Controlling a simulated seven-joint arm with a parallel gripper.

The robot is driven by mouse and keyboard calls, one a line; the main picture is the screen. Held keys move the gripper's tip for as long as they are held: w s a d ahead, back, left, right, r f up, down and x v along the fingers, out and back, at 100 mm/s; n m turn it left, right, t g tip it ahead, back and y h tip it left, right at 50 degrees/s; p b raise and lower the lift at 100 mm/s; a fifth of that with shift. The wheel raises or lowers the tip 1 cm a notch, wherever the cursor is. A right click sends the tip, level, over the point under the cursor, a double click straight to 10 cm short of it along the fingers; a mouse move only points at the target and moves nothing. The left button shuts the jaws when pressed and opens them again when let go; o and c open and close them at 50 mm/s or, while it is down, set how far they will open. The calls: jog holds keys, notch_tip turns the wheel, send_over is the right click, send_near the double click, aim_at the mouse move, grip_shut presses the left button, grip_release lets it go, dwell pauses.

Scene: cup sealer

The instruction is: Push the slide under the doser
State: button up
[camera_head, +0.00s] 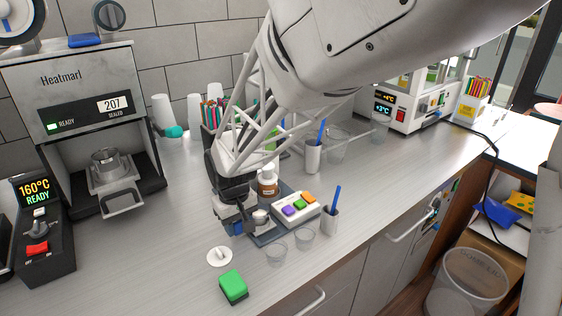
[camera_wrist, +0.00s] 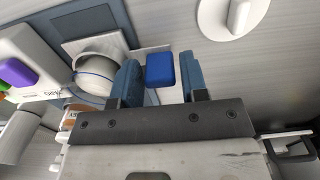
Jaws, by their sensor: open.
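The doser unit stands on the counter, with a button panel (camera_head: 297,207) and a brown-and-white bottle (camera_head: 267,184) behind it. The slide's grey plate (camera_head: 268,238) lies at its front left and carries a small pale round cup (camera_head: 260,217); the cup also shows in the wrist view (camera_wrist: 97,72). A blue block (camera_wrist: 160,69), seemingly the slide's handle, sits beside the cup. My gripper (camera_wrist: 159,78) is open, its two blue-grey fingers on either side of the blue block. In the head view my gripper (camera_head: 238,222) is low at the slide's left end and hides part of it.
A green block (camera_head: 233,286) and a white disc with a knob (camera_head: 219,256) lie in front. Clear cups (camera_head: 276,254) stand close to the slide, near a holder with a blue stick (camera_head: 331,211). The sealing machine (camera_head: 85,130) stands left; open counter lies between.

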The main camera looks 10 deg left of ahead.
jog(key=shift+f, duration=0.25)
grip_shut()
jog(key=w+a, duration=0.6)
jog(key=shift+w+a, duration=0.25)
jog(key=shift+w, duration=0.05)
grip_release()
jog(key=shift+r, duration=0.1)
notch_tip(320, 180, up, 8)
dwell(0.8)
